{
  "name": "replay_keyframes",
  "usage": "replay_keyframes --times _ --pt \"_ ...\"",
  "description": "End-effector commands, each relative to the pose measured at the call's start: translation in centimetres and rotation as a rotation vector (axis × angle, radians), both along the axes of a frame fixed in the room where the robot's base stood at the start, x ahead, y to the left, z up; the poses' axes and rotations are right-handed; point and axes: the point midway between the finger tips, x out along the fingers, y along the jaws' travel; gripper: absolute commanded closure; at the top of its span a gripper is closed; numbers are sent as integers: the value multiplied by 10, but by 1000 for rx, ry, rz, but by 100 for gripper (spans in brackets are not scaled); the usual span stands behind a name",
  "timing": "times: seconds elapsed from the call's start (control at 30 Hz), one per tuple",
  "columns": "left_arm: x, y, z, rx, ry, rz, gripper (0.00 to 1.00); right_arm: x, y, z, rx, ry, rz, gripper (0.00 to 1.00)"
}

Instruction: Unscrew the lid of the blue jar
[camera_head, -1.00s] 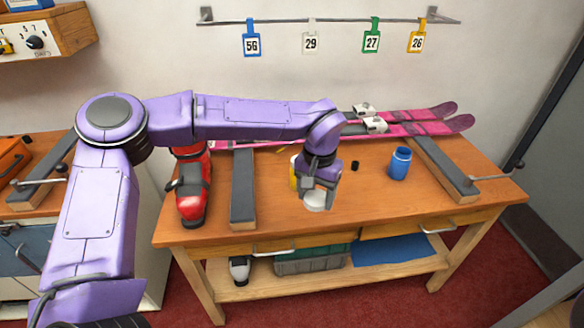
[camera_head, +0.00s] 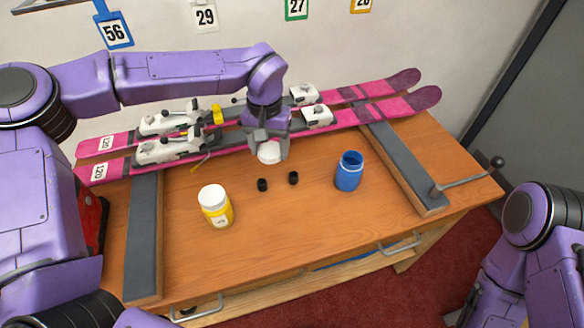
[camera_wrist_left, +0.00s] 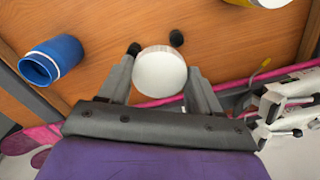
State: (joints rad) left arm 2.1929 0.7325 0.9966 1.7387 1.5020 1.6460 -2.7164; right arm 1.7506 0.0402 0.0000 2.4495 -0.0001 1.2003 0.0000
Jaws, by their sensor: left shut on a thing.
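The blue jar (camera_head: 349,171) stands upright on the bench, right of the middle, with its mouth open and no lid on it. It also shows at the left of the left wrist view (camera_wrist_left: 52,61). My left gripper (camera_head: 269,151) is shut on a round white lid (camera_wrist_left: 160,72), held between its two fingertips. The lid also shows under the gripper in the head view (camera_head: 270,154). The gripper is left of the blue jar, in front of the skis and apart from the jar. My right arm shows at the right edge, but its gripper is out of view.
A yellow jar (camera_head: 216,206) with a white lid stands at the front left. Two small black pieces (camera_head: 262,185) (camera_head: 293,178) lie between the jars. Pink skis (camera_head: 380,100) lie along the back. Dark bars (camera_head: 143,240) (camera_head: 405,160) flank the clear front middle.

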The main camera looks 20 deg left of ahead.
Motion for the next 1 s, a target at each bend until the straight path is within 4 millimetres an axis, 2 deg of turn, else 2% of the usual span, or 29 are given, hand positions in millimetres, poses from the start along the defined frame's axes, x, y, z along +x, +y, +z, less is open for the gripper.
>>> replay_keyframes --times 0.07,0.17,0.33,0.67,0.9,0.93,1.0 --pt "-9 -7 -1 -2 -10 144 73 -1 0 -11 0 1 0 3" --pt "-25 -19 2 -11 -16 455 73 -1 0 -25 0 2 0 3" --pt "-49 -40 6 -21 -12 1064 73 -2 0 -48 0 2 0 3" --pt "-68 -76 -5 24 41 2253 73 -3 0 -89 0 2 0 3" --pt "-100 -95 -14 63 36 3102 73 -4 0 -119 0 1 1 3" --pt "-104 -97 -15 -65 -33 -3084 73 -4 0 -122 0 1 1 3" --pt "-112 -101 -17 -62 -21 -2884 73 -4 0 -128 0 2 0 3"
